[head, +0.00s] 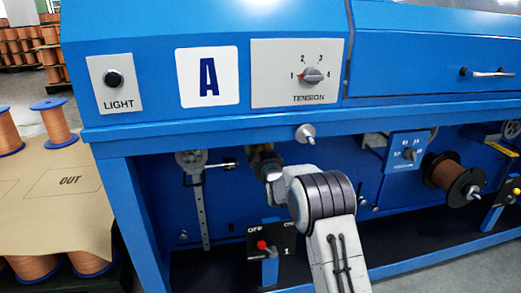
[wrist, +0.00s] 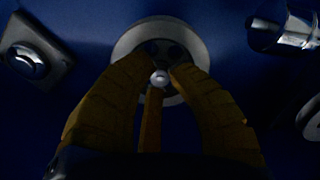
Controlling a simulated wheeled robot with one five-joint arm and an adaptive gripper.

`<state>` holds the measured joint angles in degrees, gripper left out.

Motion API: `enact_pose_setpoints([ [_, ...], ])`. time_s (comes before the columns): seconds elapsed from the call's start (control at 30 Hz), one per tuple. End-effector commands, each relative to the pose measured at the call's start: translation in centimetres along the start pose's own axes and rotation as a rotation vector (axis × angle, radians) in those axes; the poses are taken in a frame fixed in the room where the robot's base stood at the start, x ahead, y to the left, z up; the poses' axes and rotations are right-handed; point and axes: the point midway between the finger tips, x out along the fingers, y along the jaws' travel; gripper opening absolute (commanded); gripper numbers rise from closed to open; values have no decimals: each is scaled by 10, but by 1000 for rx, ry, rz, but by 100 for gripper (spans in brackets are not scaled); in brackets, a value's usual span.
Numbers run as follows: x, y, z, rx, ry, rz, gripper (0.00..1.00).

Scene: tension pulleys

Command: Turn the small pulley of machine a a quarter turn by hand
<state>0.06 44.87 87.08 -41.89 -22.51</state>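Machine A carries a white plate with a blue letter A (head: 208,77). In the wrist view a small round grey pulley (wrist: 122,47) with a bright central pin (wrist: 159,78) sits on the dark blue panel. My gripper (wrist: 166,62) has its yellow-brown fingers reaching over the pulley's face, their tips close to each other near the hub. I cannot tell whether they touch or grip it. In the head view my gripper (head: 262,158) is at the recessed panel below the front beam, and hides the pulley behind it.
A switch box with a red knob (head: 262,245) stands just below my arm. A guide wheel (head: 190,158) with a slotted bar is left of my gripper. A silver roller (head: 305,133) is above right. A copper wire spool (head: 445,172) is farther right.

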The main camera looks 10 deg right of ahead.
Motion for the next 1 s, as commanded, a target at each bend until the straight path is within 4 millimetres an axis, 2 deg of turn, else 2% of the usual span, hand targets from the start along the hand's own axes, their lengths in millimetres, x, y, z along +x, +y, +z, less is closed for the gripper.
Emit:
enact_pose_setpoints([
  [0.1,0,0,-1,0,2,0,0],
  [0.57,0,0,-2,39,3,0,0],
  [0.77,0,0,-2,155,4,0,0],
  [1.0,0,0,-2,372,5,0,0],
])
